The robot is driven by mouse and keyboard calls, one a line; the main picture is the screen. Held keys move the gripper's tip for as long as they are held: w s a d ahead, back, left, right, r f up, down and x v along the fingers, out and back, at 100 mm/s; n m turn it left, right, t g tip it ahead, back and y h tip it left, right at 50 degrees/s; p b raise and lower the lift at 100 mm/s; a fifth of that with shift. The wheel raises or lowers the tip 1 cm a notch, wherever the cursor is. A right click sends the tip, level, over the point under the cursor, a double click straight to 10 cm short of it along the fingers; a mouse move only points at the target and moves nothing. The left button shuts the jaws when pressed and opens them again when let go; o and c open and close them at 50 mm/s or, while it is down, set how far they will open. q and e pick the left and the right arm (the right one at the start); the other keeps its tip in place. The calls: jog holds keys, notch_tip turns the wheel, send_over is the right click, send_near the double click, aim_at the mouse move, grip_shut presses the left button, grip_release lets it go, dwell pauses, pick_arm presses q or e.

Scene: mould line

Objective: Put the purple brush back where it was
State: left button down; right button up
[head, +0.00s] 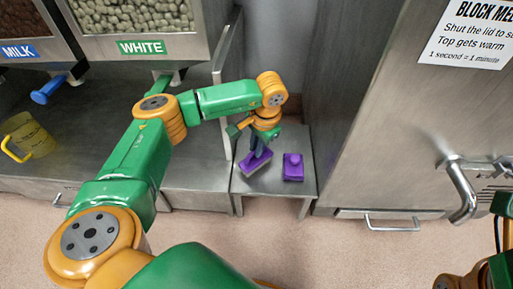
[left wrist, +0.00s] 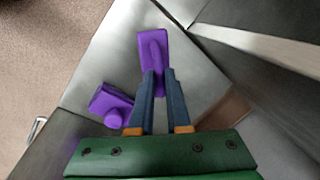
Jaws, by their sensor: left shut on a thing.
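The purple brush (head: 253,165) is in my left gripper (head: 259,151), low over a small steel shelf (head: 279,185) in the head view. It is turned at an angle to the shelf's edges. In the left wrist view the brush (left wrist: 153,47) shows its raised ridge at the dark blue fingers of the left gripper (left wrist: 160,72). The gripper is shut on it. I cannot tell whether the brush touches the shelf. My right gripper is not in view.
A purple block with a round knob (head: 293,168) sits on the shelf right of the brush; the left wrist view shows it too (left wrist: 111,103). A steel cabinet (head: 365,130) stands to the right. A yellow mug (head: 30,137) is on the counter at far left.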

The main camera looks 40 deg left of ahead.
pick_arm(q)
jog(key=shift+f, duration=0.1)
jog(key=c, duration=0.9)
grip_release()
